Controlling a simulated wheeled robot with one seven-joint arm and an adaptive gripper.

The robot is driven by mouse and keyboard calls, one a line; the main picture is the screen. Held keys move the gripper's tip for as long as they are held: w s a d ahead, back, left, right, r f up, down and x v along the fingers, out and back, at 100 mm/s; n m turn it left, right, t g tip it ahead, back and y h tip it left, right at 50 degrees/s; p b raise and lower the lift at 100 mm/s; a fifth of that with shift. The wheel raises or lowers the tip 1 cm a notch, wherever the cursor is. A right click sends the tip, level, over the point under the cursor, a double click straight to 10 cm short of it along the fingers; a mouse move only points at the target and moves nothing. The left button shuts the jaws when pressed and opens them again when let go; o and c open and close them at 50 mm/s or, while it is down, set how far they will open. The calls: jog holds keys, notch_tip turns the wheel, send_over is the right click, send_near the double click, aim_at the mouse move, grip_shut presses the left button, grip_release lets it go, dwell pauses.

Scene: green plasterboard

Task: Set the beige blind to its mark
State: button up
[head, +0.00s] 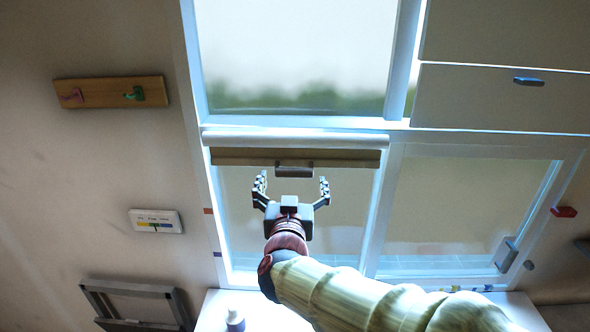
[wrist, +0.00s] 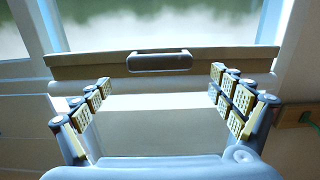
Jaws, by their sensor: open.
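The beige blind (head: 235,157) is a short strip under a pale roller at the top of the lower left window pane. A grey handle (head: 294,170) sits at the middle of its lower edge. In the wrist view the handle (wrist: 160,62) lies ahead, between and beyond the fingertips. My gripper (head: 291,186) is open and empty, just below the handle, with its fingers spread to either side; I see no contact. It also shows in the wrist view (wrist: 160,85).
A wooden rail with hooks (head: 110,92) and a white wall plate (head: 156,221) are on the left wall. A right window pane has a grey handle (head: 506,254). Pale panels with a blue handle (head: 528,80) are upper right. A bottle (head: 235,320) stands below.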

aim_at(293, 172)
jog(key=w, duration=0.5)
jog(key=shift+w+d+f+p, duration=0.1)
jog(key=shift+w+p, duration=0.2)
jog(key=shift+w, duration=0.1)
jog(key=shift+c, duration=1.4)
jog(key=c, duration=1.4)
